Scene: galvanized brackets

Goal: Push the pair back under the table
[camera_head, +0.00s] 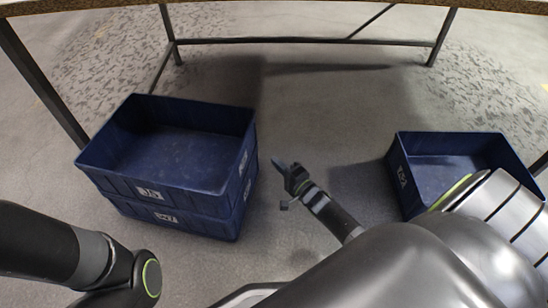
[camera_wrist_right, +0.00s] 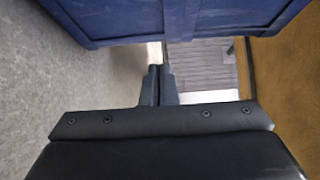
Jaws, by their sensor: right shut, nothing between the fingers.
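The pair is two blue crates stacked one on the other. The upper crate (camera_head: 150,188) looks empty, and the lower crate (camera_head: 170,219) shows beneath it; both have white labels. The stack is on the floor at the left of the head view. The table (camera_head: 300,5) shows as an edge and metal legs at the top. My right gripper (camera_head: 279,166) is shut and empty, low beside the stack's right side. In the right wrist view its fingers (camera_wrist_right: 157,84) point toward a blue crate wall (camera_wrist_right: 170,20), apparently close; contact cannot be told. My left gripper is outside the view.
A single blue crate (camera_head: 450,160) stands on the floor at the right, partly hidden by my right arm. A table leg (camera_head: 45,85) rises left of the stack. A crossbar (camera_head: 300,41) spans the back legs. The floor behind and between the crates is clear.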

